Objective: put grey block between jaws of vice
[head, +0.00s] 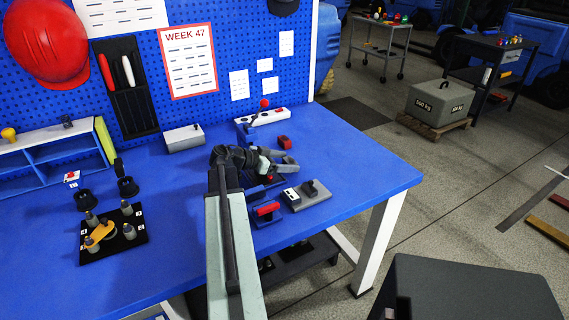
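My gripper (287,164) is over the right part of the blue table, reaching to the right. Its grey fingers are small in view, and I cannot tell whether they are apart or hold anything. Just in front of it is a grey flat fixture (317,199) with a dark upright piece and a small white-and-black piece at its left. Left of that is a blue fixture with a red bar (267,209). I cannot tell for sure which of these is the vice. I cannot pick out the grey block with certainty; my arm and gripper hide part of this area.
A red piece (284,141) and a white panel with a red knob (264,117) are behind the gripper. A grey box (184,138) stands by the pegboard. A black plate (128,241) with pegs and a yellow link lies left. The table's right end (375,172) is clear.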

